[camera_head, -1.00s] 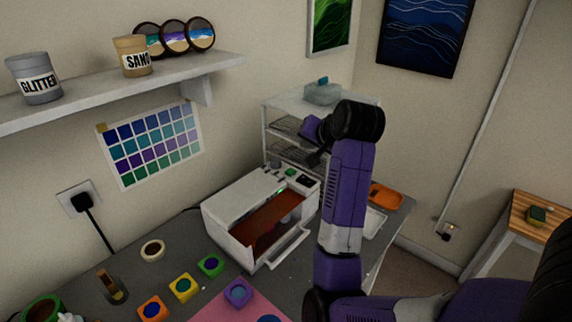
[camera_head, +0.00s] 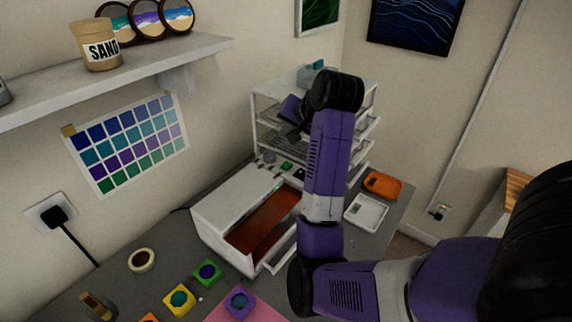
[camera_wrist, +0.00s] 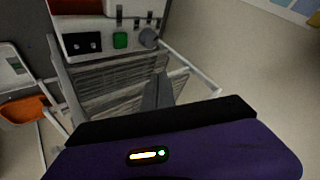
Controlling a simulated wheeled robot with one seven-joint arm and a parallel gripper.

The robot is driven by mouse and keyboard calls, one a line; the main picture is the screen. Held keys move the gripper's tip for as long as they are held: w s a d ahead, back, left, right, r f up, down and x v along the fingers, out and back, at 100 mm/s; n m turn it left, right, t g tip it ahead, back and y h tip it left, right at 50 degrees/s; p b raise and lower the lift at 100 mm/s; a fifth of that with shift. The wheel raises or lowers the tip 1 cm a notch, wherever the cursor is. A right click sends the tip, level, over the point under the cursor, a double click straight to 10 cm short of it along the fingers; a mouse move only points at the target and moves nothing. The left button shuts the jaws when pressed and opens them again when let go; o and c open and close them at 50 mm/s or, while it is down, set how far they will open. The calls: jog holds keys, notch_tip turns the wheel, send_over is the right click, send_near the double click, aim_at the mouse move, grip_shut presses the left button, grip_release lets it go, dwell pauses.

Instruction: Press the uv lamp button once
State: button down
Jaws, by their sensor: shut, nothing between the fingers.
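The UV lamp (camera_head: 228,207) is a white box on the grey table, with its front open on a reddish-brown inside. A green button (camera_head: 287,166) is on its top panel, between a grey knob (camera_head: 268,158) and a dark panel. In the wrist view the green button (camera_wrist: 120,40) and knob (camera_wrist: 148,37) show clearly. My gripper (camera_wrist: 158,78) is shut and empty, and apart from the button. In the head view my gripper (camera_head: 288,128) is above and behind the top panel, partly hidden by my arm.
A white wire rack (camera_head: 262,125) stands right behind the lamp. An orange tray (camera_head: 383,185) and a white tray (camera_head: 366,213) lie to its right. Small moulds (camera_head: 180,299) and a tape roll (camera_head: 142,260) are in front. A wall shelf (camera_head: 130,85) is at upper left.

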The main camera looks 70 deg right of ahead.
jog(key=f, duration=0.1)
jog(key=b, duration=0.6)
send_over(288, 167)
notch_tip(288, 167, down, 6)
jog(key=shift+d+r, duration=0.1)
jog(key=shift+r, duration=0.15)
jog(key=shift+f, duration=1.05)
dwell(0.6)
jog(key=shift+f, duration=0.45)
jog(key=shift+f+b, duration=0.35)
jog(key=shift+f, duration=0.05)
dwell(0.8)
jog(key=shift+r+p, duration=0.9)
jog(key=shift+p, duration=0.15)
